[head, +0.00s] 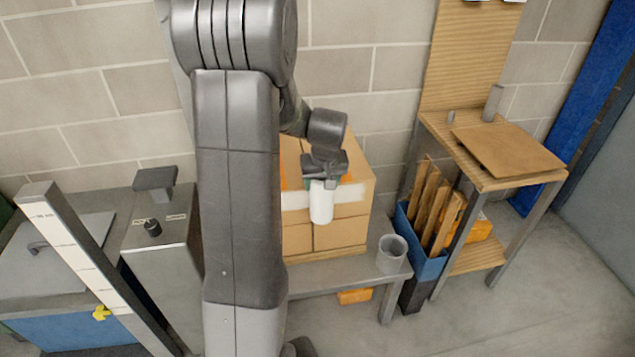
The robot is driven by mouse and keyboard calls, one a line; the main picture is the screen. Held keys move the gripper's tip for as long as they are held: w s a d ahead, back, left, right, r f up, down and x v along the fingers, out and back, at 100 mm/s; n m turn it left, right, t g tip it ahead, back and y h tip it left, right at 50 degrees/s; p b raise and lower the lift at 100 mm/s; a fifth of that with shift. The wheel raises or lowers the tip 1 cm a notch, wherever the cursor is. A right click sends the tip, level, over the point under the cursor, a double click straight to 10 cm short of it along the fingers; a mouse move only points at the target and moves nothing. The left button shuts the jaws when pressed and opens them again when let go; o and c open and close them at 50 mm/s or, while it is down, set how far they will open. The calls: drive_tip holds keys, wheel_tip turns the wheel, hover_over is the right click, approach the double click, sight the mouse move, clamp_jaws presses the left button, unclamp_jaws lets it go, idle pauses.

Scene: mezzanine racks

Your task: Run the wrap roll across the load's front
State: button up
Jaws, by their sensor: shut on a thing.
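The load (341,233) is a stack of tan cartons on a grey bench, partly hidden on its left by my arm. A white band of wrap (295,199) runs across its front. My gripper (322,181) is shut on the top of the roll. I cannot tell whether the roll touches the cartons. An orange patch shows on the load beside my gripper.
A grey cup (392,254) stands on the bench (330,279) right of the load. Further right are a blue bin (424,262) with brown pieces and a wooden stand (480,182) with a brown board. A grey cabinet (161,263) and a slanted marked post (84,257) stand left.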

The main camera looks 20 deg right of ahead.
drive_tip(key=w+a+b, duration=0.1)
drive_tip(key=w+a, duration=0.3)
drive_tip(key=a, duration=1.2)
drive_tip(key=shift+b, duration=0.3)
idle(2.4)
drive_tip(key=shift+w+r, duration=0.1)
drive_tip(key=s+a+b, duration=0.1)
drive_tip(key=s, duration=0.6)
drive_tip(key=shift+a, duration=0.3)
idle(0.4)
